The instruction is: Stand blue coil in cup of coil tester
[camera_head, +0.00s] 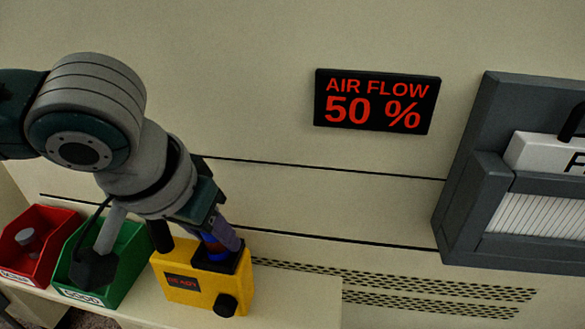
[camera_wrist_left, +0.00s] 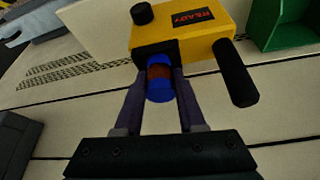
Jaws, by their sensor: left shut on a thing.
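The blue coil (camera_wrist_left: 159,91), with blue ends and a copper-brown winding, sits between the two purple fingers of my left gripper (camera_wrist_left: 160,84). In the head view the blue coil (camera_head: 212,249) shows partly behind the left gripper (camera_head: 219,243), at the black top part of the coil tester. The yellow coil tester (camera_head: 197,295) has a small dark display reading READY, a black knob and a black handle. It also shows in the left wrist view (camera_wrist_left: 175,35). The coil's far end meets the black part; I cannot tell whether it is inside the cup. My right gripper is not in view.
A green bin (camera_head: 125,262) and a red bin (camera_head: 62,225) with a grey piece stand left of the tester on a pale bench (camera_head: 300,300). The bench right of the tester is clear. An AIR FLOW sign (camera_head: 376,101) hangs on the wall.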

